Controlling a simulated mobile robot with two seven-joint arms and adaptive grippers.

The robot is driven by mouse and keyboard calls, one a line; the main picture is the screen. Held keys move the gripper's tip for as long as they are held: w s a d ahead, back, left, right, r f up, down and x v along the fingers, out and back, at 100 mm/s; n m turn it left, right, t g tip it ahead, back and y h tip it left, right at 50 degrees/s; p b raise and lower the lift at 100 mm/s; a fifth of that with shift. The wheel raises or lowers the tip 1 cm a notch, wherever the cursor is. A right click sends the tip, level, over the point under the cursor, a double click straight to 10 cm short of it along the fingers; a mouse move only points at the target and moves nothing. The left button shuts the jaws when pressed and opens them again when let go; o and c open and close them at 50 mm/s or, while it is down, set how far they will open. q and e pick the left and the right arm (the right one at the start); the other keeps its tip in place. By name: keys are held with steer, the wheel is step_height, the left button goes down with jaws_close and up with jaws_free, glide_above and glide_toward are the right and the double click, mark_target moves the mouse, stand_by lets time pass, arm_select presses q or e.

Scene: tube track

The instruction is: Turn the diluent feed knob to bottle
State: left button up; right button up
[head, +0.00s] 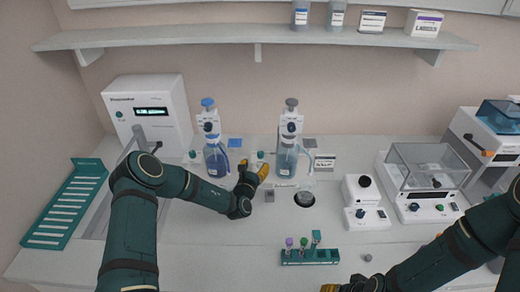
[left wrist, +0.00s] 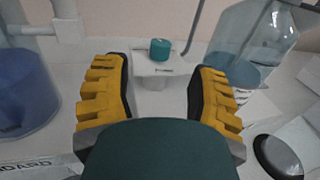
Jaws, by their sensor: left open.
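A small green knob (left wrist: 160,48) sits on a white block between two dispenser bottles; it also shows in the head view (head: 260,155). My left gripper (head: 253,170) is just in front of it. In the left wrist view the gripper's yellow fingers (left wrist: 159,72) are spread, with the knob beyond and between them, not touched. A bottle of blue liquid (head: 216,160) stands left of it and a paler bottle (head: 287,158) right. Which position the knob points to cannot be made out. My right gripper (head: 330,288) is mostly cut off at the bottom edge.
A second green knob (head: 192,154) is left of the blue bottle. A round dark dish (head: 304,199) lies to the right. A teal rack with tubes (head: 310,256) stands in front. A balance (head: 425,180) is farther right.

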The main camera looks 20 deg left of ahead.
mark_target(260, 155)
arm_select(q)
steer(key=shift+w+r, duration=0.15)
steer(key=shift+w, duration=3.45)
jaws_close()
